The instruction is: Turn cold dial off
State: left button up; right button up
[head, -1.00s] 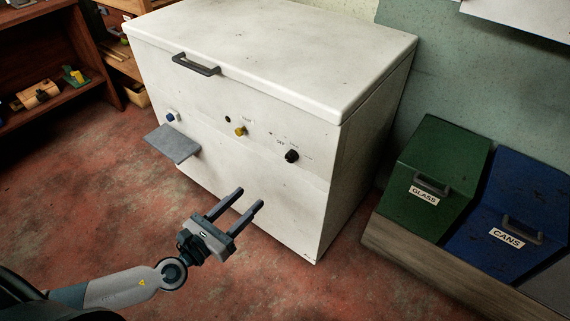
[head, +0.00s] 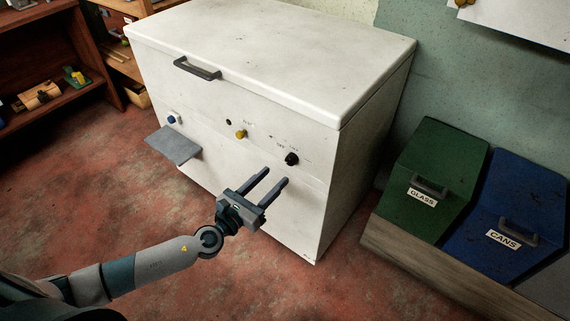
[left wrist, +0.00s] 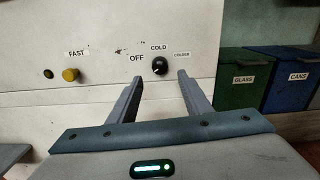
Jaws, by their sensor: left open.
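The cold dial (head: 291,158) is a black round knob on the front of a white chest freezer (head: 250,195). In the left wrist view the dial (left wrist: 160,65) sits under the label COLD, with OFF to its left and COLDER to its right. A pale mark on the knob shows near its upper right side. My left gripper (head: 276,176) is open and empty, in front of the freezer and a little below the dial. In the left wrist view the dial appears between and beyond the two fingertips, apart from them. My right gripper is not in view.
A yellow knob (head: 240,134) labelled FAST and a small dark button (head: 228,122) are left of the dial. A blue knob (head: 171,119) and a grey shelf (head: 173,145) are farther left. Green GLASS (head: 430,180) and blue CANS (head: 510,215) bins stand right. Red floor is clear in front.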

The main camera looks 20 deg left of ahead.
aim_at(289, 163)
pick_arm(q)
jog(key=x, duration=0.5)
jog(key=shift+w, duration=0.25)
jog(key=shift+w+d, duration=0.35)
jog(key=shift+w, duration=0.3)
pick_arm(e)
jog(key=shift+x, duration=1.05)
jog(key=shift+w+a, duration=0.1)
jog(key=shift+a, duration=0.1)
pick_arm(q)
jog(key=c, duration=1.1)
